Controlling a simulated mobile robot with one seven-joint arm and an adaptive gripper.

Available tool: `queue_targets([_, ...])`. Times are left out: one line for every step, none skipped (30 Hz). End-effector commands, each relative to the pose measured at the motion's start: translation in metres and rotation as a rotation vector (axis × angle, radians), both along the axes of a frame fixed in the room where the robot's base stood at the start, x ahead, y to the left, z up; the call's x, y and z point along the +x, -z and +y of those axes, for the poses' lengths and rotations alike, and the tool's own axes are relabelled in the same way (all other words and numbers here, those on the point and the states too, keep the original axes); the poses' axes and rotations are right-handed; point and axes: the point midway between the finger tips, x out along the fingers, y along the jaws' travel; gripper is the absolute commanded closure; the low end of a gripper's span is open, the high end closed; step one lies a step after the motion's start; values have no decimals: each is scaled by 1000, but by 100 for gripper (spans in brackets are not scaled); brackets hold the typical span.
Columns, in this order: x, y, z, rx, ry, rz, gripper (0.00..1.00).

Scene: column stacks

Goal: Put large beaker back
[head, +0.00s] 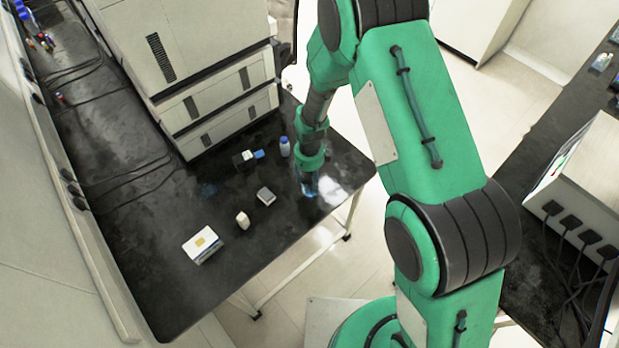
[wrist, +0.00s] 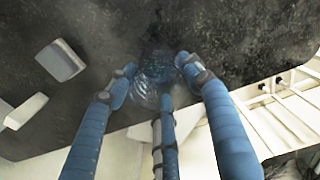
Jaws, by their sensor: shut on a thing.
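The large beaker is clear glass with a faint blue tint. In the wrist view the beaker (wrist: 156,70) lies between the blue fingers of my gripper (wrist: 160,85), which are closed around it, and its far parts blend into the dark table. In the head view the beaker (head: 308,186) shows just below my gripper (head: 309,174), over the right part of the black table (head: 160,290). I cannot tell whether its base touches the tabletop.
A white bottle with a blue cap (head: 284,147), a small grey device (head: 266,196), a small white bottle (head: 243,220) and a white box (head: 202,244) stand left of the beaker. The stacked instrument (head: 220,90) rises behind. The table's front edge is close. Bare tabletop lies at front left.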

Motion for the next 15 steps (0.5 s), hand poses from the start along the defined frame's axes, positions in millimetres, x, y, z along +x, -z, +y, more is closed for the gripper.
queue_targets([0, 1, 0, 0, 0, 0, 43])
queue_targets([0, 0, 0, 0, 0, 0, 37])
queue_targets([0, 0, 0, 0, 0, 0, 30])
queue_targets([0, 0, 0, 0, 0, 0, 30])
queue_targets([0, 0, 0, 0, 0, 0, 30])
queue_targets([0, 0, 0, 0, 0, 0, 30])
queue_targets([0, 0, 0, 0, 0, 0, 30])
queue_targets([0, 0, 0, 0, 0, 0, 30])
queue_targets([0, 0, 0, 0, 0, 0, 30])
queue_targets([0, 0, 0, 0, 0, 0, 30])
queue_targets([0, 0, 0, 0, 0, 0, 30])
queue_targets([0, 0, 0, 0, 0, 0, 30])
queue_targets([0, 0, 0, 0, 0, 0, 30])
queue_targets([0, -1, 0, 0, 0, 0, 30])
queue_targets([0, -1, 0, 0, 0, 0, 30])
